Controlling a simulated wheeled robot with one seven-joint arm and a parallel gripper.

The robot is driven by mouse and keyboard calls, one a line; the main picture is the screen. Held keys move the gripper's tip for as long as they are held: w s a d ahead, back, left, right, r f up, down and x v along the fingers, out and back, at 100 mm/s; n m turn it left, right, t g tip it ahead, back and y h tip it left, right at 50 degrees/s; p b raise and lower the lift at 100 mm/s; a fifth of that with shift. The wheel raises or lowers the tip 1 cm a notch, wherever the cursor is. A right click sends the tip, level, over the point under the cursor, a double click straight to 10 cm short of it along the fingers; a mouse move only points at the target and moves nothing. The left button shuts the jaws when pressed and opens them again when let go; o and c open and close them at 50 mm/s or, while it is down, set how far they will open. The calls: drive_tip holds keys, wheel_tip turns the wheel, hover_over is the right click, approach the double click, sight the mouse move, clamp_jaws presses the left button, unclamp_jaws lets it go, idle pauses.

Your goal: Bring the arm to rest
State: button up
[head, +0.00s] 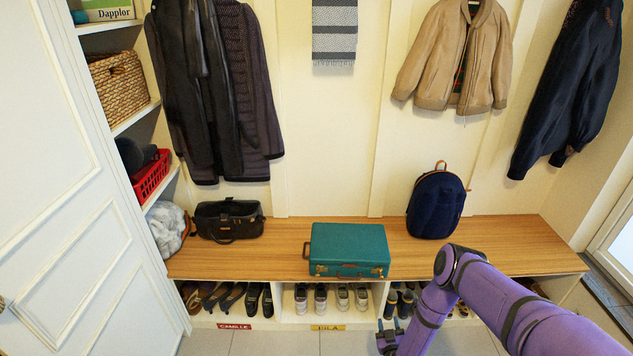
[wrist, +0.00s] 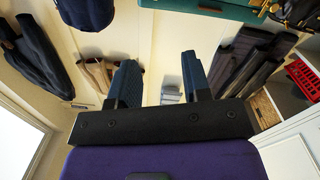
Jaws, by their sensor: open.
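My purple arm reaches in from the lower right of the head view, in front of the bench. My gripper (head: 388,340) is low there, near the bottom edge, in front of the cubbies and below the bench top. In the wrist view my gripper (wrist: 162,85) shows two dark blue fingers spread apart, with nothing between them. That view looks upside down at the wall and coats. The gripper appears apart from the bench and the shoes.
The wooden bench (head: 285,262) holds a black bag (head: 229,221), a teal suitcase (head: 347,250) and a navy backpack (head: 437,204). Shoes (head: 342,297) fill the cubbies below, labelled CAMILLE (head: 234,326) and ISLA (head: 328,327). A white door (head: 75,200) stands at left. Coats hang above.

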drive_tip(key=w+r+n+g+y, duration=0.1)
drive_tip(key=w+r+g, duration=0.1)
drive_tip(key=w+r, duration=0.9)
drive_tip(key=w+r+g+y, duration=0.1)
drive_tip(key=w+r+y, duration=0.1)
drive_tip(key=w+r, duration=0.95)
drive_tip(key=s+d+r+g, duration=0.1)
drive_tip(key=s+r+g, duration=0.1)
drive_tip(key=r, duration=1.3)
drive_tip(key=s+d+r+g, duration=0.1)
drive_tip(key=r, duration=1.4)
drive_tip(key=s+d+r+m+g+h, duration=0.2)
drive_tip(key=s+r+g, duration=0.1)
drive_tip(key=s+r, duration=1.85)
drive_tip(key=s+r+m+g, duration=0.1)
drive_tip(key=s+r, duration=0.1)
drive_tip(key=s, duration=1.2)
drive_tip(key=s+d+r+m+g, duration=0.1)
drive_tip(key=s+r+g, duration=0.1)
drive_tip(key=s, duration=1.2)
drive_tip(key=shift+s+d+r, duration=0.25)
drive_tip(key=shift+s+r, duration=0.1)
drive_tip(key=shift+r, duration=0.05)
